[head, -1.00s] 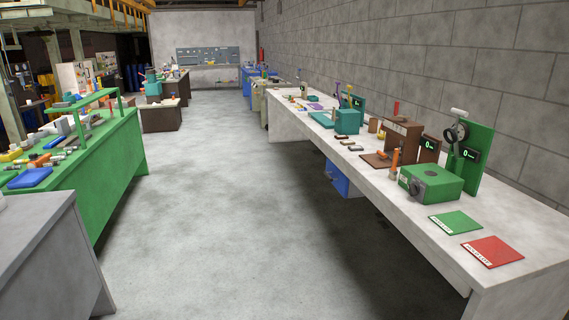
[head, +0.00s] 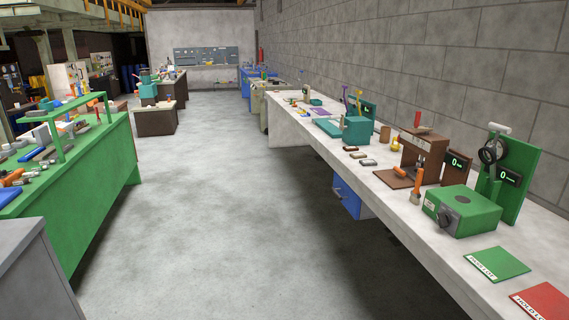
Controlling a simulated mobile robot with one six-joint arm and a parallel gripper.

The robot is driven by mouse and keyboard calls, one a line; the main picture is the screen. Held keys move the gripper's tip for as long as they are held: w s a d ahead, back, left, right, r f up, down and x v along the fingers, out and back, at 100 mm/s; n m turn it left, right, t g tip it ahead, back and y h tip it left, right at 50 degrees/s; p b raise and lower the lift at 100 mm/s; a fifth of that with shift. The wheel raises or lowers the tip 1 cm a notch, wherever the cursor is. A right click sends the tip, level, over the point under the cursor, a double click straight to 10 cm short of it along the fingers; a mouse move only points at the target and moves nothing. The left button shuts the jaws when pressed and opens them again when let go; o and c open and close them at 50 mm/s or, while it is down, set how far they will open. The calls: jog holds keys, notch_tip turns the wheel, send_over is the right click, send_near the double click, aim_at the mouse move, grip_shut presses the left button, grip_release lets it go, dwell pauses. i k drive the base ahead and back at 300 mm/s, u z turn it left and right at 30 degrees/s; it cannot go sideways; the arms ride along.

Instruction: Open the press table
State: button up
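A long pale bench (head: 415,235) runs along the right wall. On it stands a brown upright press-like device (head: 425,150) with a red handle on top, a flat brown plate in front and an orange-handled tool beside it. A green upright stand (head: 516,180) with a round dial and a lever-like top stands to its right. A green box with a dark knob (head: 462,211) sits in front of that stand. I cannot tell which of these is the press table. My gripper is not in view.
A green table (head: 85,175) with loose parts stands at left, with a grey table corner (head: 35,275) nearer. A blue drawer unit (head: 348,198) is under the bench. Green (head: 497,264) and red (head: 545,300) mats lie at the bench's near end. The grey floor between is clear.

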aim_at(411, 172)
jog(key=z, duration=0.15)
jog(key=i, duration=1.6)
jog(key=z, duration=0.35)
jog(key=i, duration=1.2)
jog(key=z, duration=0.2)
